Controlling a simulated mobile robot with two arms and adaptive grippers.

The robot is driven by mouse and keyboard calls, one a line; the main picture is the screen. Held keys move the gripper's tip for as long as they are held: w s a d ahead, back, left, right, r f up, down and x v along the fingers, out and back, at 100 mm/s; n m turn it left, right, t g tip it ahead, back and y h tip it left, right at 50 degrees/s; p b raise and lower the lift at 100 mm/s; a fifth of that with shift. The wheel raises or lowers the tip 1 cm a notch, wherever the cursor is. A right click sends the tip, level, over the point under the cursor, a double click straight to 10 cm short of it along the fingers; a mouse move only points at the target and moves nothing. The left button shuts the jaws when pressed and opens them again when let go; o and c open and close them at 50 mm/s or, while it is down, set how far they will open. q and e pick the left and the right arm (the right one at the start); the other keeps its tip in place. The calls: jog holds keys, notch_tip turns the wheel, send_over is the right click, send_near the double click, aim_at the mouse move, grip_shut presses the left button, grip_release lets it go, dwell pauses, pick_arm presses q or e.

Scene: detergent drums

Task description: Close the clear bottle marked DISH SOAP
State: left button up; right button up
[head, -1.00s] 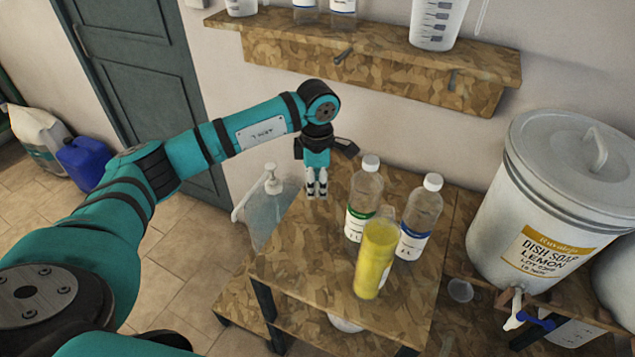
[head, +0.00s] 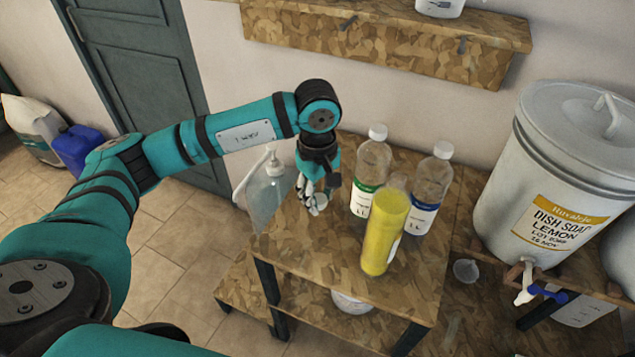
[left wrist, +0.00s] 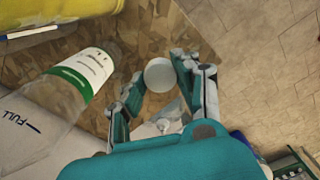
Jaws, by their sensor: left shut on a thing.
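A clear bottle full of yellow liquid (head: 384,232) stands on the wooden stand (head: 300,240), its clear neck without a cap. Its label is turned mostly away, so I cannot read DISH SOAP on it. Its yellow side shows at the top left of the left wrist view (left wrist: 60,12). My left gripper (head: 318,203) is left of the bottles, low over the stand. It is shut on a round white cap (left wrist: 160,75), seen between the fingertips in the left wrist view. I cannot tell whether the cap touches the stand. My right gripper is not in view.
Two white-capped clear bottles, one green-labelled (head: 371,175) and one blue-labelled (head: 428,192), stand behind the yellow one. A pump container (head: 268,190) is left of the gripper. A DISH SOAP LEMON drum (head: 535,180) stands right, with a small clear cup (head: 466,271) nearby. A shelf (head: 390,38) hangs above.

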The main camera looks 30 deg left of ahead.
pick_arm(q)
jog(key=s+d+f+m+b, duration=0.3)
jog(key=s+m+b, duration=0.1)
jog(key=s+m, duration=0.6)
jog(key=m, duration=0.2)
jog(key=shift+m, duration=0.4)
jog(key=shift+s, duration=0.1)
